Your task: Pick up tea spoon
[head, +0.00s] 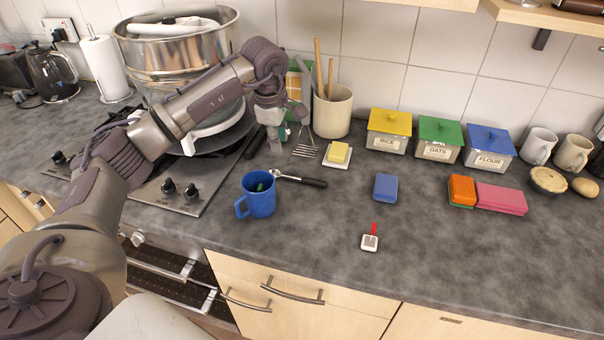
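A spoon with a black handle (306,182) lies on the grey worktop, just right of and behind a blue mug (259,200). Its silver bowl end points left, towards the mug, and its handle points right. Something green shows inside the mug. My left gripper (277,141) points down, above and behind the spoon in the picture, and is apart from it. Its fingers are small and partly hidden, so I cannot tell whether they are open or shut. I see nothing held in it. My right gripper is out of view.
A butter dish (338,155) and utensil pot (333,112) stand behind the spoon. A blue sponge (385,188) lies to the right. A small white item with a red part (370,241) lies near the front. The hob (180,190) is left. The front worktop is mostly clear.

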